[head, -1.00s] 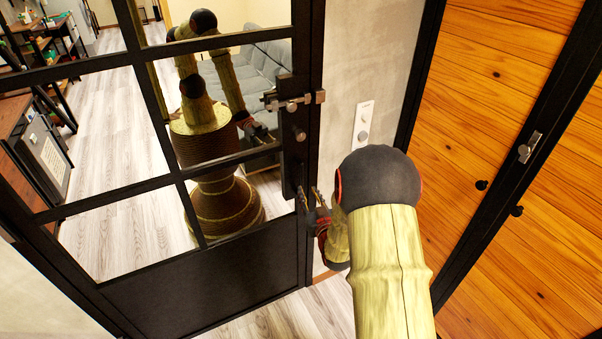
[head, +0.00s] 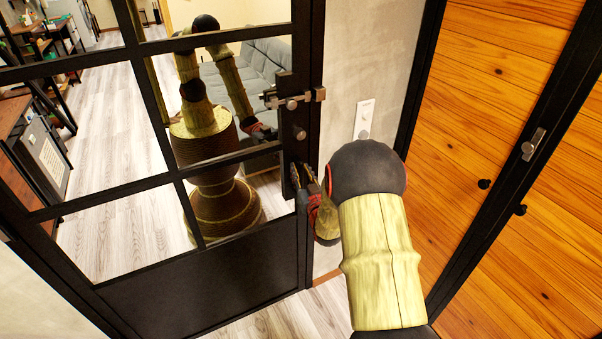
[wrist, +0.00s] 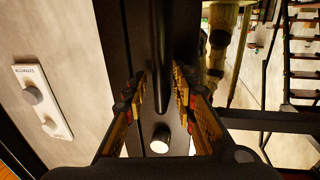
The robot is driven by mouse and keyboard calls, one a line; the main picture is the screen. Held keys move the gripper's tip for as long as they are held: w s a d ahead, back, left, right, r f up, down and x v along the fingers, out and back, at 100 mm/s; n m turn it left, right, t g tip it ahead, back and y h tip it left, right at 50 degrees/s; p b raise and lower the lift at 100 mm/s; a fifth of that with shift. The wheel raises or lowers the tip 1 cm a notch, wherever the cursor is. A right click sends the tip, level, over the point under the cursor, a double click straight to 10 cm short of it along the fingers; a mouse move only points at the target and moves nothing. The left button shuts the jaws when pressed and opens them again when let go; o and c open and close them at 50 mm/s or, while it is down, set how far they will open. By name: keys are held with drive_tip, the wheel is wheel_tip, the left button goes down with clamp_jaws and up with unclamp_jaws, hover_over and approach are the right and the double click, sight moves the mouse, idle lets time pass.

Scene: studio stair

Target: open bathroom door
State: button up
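A black-framed glass door (head: 200,290) fills the left of the head view and looks closed. A metal latch (head: 291,101) and a round knob (head: 299,133) sit near its right edge. My gripper (head: 303,180) is beside the door's right edge, below the knob. In the wrist view, my gripper (wrist: 158,98) is open, its two fingers either side of a dark vertical bar (wrist: 163,50), with a gap between them. I cannot tell whether either finger touches it.
A wall plate with knobs (head: 363,118) is on the wall right of the door; it also shows in the wrist view (wrist: 42,97). Orange wooden panels (head: 490,120) in black frames stand at the right. A grey sofa (head: 262,70) appears in the glass. Light floor shows below.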

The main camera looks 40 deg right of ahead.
drive_tip(key=shift+c, duration=0.2)
clamp_jaws()
idle(0.6)
